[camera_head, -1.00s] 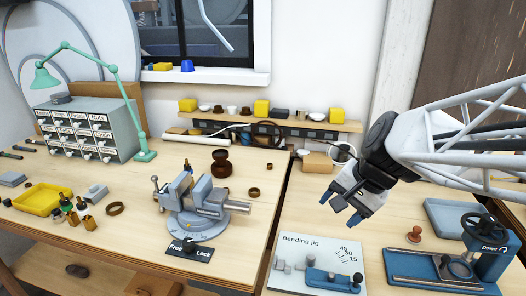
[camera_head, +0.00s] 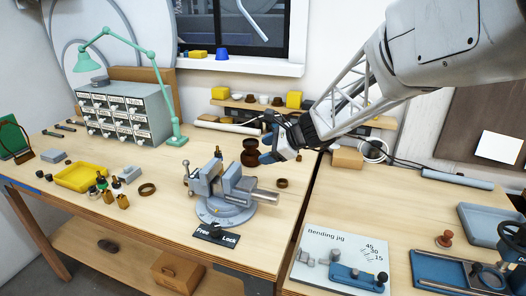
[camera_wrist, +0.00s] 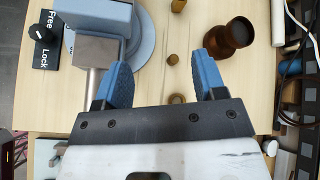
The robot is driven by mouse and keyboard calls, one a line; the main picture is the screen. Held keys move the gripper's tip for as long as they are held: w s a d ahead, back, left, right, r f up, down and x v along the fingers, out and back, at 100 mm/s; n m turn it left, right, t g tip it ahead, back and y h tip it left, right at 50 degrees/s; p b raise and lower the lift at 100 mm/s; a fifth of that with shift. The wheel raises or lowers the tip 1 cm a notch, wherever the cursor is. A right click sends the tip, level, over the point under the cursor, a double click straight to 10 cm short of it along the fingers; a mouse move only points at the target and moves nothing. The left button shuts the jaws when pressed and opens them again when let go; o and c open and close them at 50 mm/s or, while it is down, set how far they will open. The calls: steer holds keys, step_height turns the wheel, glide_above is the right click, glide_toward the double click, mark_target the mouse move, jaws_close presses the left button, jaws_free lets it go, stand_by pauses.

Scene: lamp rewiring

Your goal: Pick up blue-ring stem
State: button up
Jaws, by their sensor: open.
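Several small brass stems stand right of the yellow tray in the head view, one of them a brass stem (camera_head: 122,201) at the front. Their coloured rings are too small for me to tell surely which is the blue-ring stem. My gripper (camera_head: 268,149) is above the bench behind the vise, well to the right of the stems. In the wrist view my gripper (camera_wrist: 160,76) has its two blue fingers wide apart, with nothing held between them. Small brass-coloured pieces (camera_wrist: 173,59) lie on the bench below the gap.
The grey-blue vise (camera_head: 226,195) stands between my gripper and the stems. A dark brown turned pot (camera_head: 250,152) stands behind it, close to my gripper. The yellow tray (camera_head: 82,177), green lamp (camera_head: 160,85) and drawer cabinet (camera_head: 122,115) are at left. The bending jig (camera_head: 340,262) is at right.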

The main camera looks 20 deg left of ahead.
mark_target(220, 152)
steer(key=w+a+f+m+y, duration=0.1)
steer(key=w+a+f+m, duration=0.1)
steer(key=a, duration=0.6)
steer(key=w+a+f+m+y, duration=0.1)
steer(key=w+a+f+m, duration=0.2)
steer(key=a, duration=0.4)
step_height(220, 152, down, 2)
steer(key=shift+w+a+f+m+t, duration=0.1)
steer(key=shift+w+a+m+t, duration=0.25)
steer(key=shift+w, duration=0.35)
steer(key=shift+a, duration=0.15)
steer(key=shift+x, duration=1.2)
steer(key=shift+x, duration=2.6)
steer(key=shift+s, duration=0.1)
steer(key=shift+c, duration=0.4)
jaws_close()
